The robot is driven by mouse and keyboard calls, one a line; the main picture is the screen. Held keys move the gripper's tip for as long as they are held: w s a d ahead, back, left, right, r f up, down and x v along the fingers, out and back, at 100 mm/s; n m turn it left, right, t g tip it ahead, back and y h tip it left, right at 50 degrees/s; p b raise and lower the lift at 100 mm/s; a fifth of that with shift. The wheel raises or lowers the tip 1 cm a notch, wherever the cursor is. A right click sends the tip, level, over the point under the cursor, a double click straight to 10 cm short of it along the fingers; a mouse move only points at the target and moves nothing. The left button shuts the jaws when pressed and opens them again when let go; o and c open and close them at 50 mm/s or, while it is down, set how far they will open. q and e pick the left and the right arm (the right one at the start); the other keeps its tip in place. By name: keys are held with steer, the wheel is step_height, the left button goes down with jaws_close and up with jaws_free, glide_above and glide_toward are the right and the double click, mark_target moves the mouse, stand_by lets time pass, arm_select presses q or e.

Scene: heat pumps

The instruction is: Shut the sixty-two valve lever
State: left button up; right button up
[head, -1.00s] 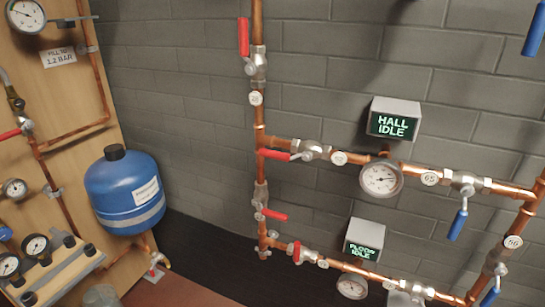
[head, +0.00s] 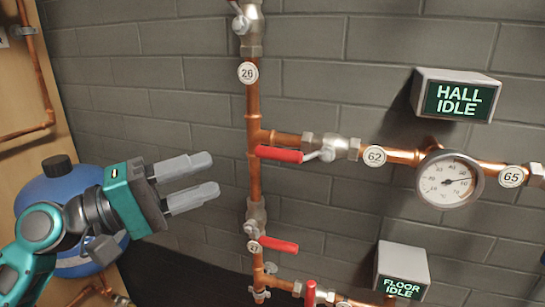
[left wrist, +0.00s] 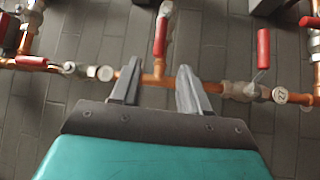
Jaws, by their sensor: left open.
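The sixty-two valve's red lever (head: 278,154) points left from its metal valve body (head: 336,148), roughly in line with the horizontal copper pipe. The round white 62 tag (head: 374,156) is just right of the valve. My left gripper (head: 214,174) is open and empty, left of the lever and apart from it, fingers pointing right toward the vertical pipe. In the left wrist view, its fingertips (left wrist: 157,74) spread on either side of the pipe tee, and a red lever (left wrist: 160,36), apparently the same one, shows above them. My right gripper is in neither view.
A vertical copper pipe (head: 253,105) with tag 26 (head: 247,72) runs left of the lever. Below is another red lever (head: 278,244). A gauge (head: 449,178) and HALL IDLE box (head: 457,97) are to the right. A blue tank (head: 62,190) is behind my left arm.

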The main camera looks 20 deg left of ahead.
mark_target(267, 156)
arm_select(q)
steer(key=p+x, duration=0.2)
steer(key=x, duration=0.9)
steer(key=shift+p, duration=0.3)
steer(key=shift+w+d, duration=0.5)
steer(key=shift+d, duration=0.05)
steer(key=shift+c, duration=0.3)
jaws_close()
